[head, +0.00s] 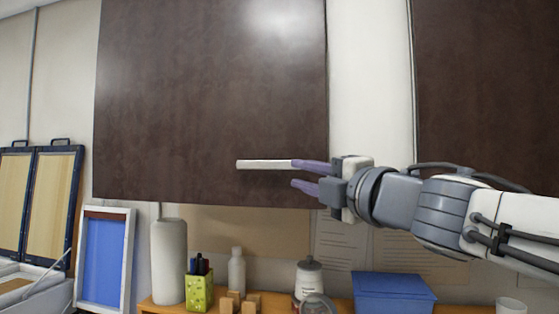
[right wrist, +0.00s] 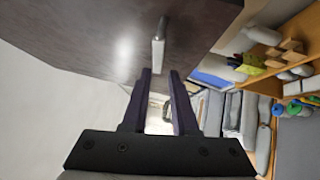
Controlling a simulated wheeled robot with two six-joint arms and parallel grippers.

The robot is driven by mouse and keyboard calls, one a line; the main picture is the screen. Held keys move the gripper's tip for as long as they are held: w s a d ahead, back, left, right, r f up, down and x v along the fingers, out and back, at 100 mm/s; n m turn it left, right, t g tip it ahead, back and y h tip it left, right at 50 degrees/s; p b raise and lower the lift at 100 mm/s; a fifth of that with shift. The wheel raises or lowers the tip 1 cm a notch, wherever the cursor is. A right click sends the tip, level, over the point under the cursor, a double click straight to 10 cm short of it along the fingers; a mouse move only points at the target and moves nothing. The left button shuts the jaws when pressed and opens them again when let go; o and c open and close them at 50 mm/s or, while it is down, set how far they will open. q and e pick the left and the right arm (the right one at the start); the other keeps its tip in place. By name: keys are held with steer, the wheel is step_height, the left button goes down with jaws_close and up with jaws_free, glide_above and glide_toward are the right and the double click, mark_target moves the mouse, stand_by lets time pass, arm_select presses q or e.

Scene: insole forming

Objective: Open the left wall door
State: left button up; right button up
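The left wall door (head: 200,90) is a dark brown panel at upper left in the head view; it also shows in the right wrist view (right wrist: 95,35). I see no clear gap along its edges. Its handle (head: 262,164) is a pale horizontal bar near the door's lower right. My right gripper (head: 304,174) is open at the handle's right end. In the right wrist view the handle (right wrist: 159,42) lies just ahead of the two spread fingertips (right wrist: 159,74). I cannot tell whether a finger touches it. My left gripper is not in view.
A second dark door (head: 490,80) is at the right. Below stands a shelf with a tall grey cylinder (head: 168,260), a green pen holder (head: 200,291), a white bottle (head: 236,272) and a blue box (head: 393,292). Framed panels (head: 48,205) stand at the left.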

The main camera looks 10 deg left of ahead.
mark_target(272, 166)
steer(key=p+x, duration=0.1)
steer(key=x, duration=0.9)
steer(key=shift+a+r+p, duration=0.2)
steer(key=shift+a+p, duration=0.1)
steer(key=shift+p, duration=0.1)
jaws_close()
stand_by(0.9)
